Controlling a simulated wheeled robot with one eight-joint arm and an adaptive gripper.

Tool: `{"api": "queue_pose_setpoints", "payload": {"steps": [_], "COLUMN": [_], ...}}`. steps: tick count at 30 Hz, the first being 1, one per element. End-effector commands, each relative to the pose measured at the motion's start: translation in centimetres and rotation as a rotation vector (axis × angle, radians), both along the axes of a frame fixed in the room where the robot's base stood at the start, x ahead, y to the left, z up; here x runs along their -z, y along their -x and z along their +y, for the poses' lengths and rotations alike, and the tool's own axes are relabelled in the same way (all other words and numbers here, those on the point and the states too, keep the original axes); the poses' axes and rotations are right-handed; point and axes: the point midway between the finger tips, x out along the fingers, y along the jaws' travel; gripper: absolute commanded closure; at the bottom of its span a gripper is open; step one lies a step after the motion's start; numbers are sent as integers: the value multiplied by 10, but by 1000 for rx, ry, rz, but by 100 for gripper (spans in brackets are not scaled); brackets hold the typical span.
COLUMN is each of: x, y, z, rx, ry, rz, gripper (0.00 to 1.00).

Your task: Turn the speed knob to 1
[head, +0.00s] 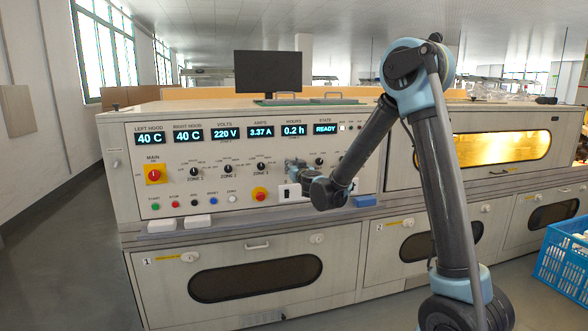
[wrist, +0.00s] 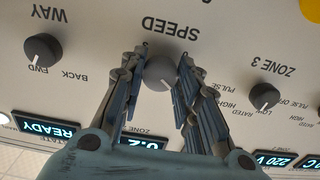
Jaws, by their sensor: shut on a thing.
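The speed knob (wrist: 158,73) is a round grey knob beside the upside-down SPEED label on the pale control panel (head: 225,185). My gripper (wrist: 161,66) has one finger on each side of this knob and is shut on it. The direction of the knob's pointer cannot be made out, and its scale is mostly out of the wrist view. In the head view my gripper (head: 292,166) reaches the panel below the hours display, and it hides the speed knob there.
The WAY knob (wrist: 42,48) and the ZONE 3 knob (wrist: 264,96) flank the speed knob in the wrist view. A red emergency button (head: 260,194) and a red main switch (head: 155,175) are on the panel. The state display (head: 325,128) reads READY. A blue crate (head: 560,262) stands at the right.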

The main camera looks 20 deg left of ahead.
Motion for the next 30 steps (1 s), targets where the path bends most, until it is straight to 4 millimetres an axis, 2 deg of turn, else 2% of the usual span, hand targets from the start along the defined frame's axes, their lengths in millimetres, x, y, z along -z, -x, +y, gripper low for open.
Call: {"api": "queue_pose_setpoints", "payload": {"steps": [8, 9, 11, 23, 30], "x": [-1, -1, -1, 0, 0], "y": [-2, -2, -2, 2, 28], "z": [-1, -1, -1, -1, -18], "rx": [5, 5, 4, 1, 1], "ry": [1, 1, 1, 0, 0], "rz": [-1, -1, -1, 0, 0], "gripper": [94, 63, 50, 49, 49]}}
